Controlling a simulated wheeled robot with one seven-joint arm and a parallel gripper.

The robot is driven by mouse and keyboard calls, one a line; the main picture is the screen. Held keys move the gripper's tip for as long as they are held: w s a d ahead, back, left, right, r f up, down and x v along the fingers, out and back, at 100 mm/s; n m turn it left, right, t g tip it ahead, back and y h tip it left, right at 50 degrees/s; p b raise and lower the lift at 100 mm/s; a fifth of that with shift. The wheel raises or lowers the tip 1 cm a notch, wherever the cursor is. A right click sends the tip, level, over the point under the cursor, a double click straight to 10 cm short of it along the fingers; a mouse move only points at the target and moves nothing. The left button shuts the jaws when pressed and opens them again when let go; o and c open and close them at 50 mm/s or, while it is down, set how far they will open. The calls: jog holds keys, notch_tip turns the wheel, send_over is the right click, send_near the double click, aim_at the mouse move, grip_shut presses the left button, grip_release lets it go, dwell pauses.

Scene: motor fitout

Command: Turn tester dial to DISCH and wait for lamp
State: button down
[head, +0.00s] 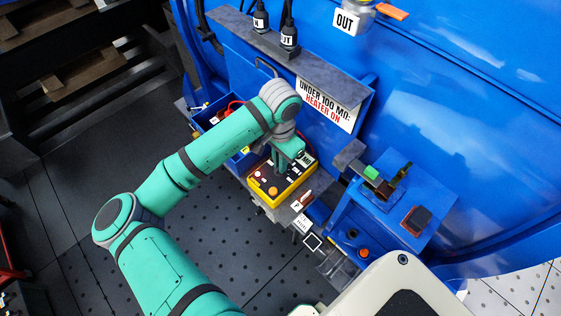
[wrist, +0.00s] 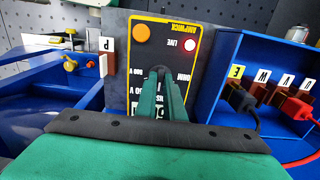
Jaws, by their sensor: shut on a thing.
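The yellow-edged tester (head: 269,201) with a dark panel sits on the grey shelf; its panel also fills the middle of the wrist view (wrist: 180,25). My gripper (wrist: 160,78) points down onto the panel and is shut on the tester dial, which the fingers mostly hide. The dial's pointer and the DISCH mark cannot be made out. A round lamp marked LIVE (wrist: 190,44) looks pale white with a reddish rim. An orange round button (wrist: 142,33) is beside it. In the head view my gripper (head: 281,165) covers the panel's upper part.
A blue box (wrist: 228,75) with lettered brown plugs and cables stands beside the tester. A tag marked P (wrist: 107,44) and a yellow knob (wrist: 70,65) are on the other side. A blue side table (head: 430,195) holds small parts. An UNDER 100 MΩ: HEATER ON sign (head: 325,103) hangs behind.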

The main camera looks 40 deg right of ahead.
jog(key=c, duration=1.9)
grip_release()
jog(key=shift+o, duration=0.2)
notch_tip(320, 180, up, 11)
jog(key=shift+f, duration=0.1)
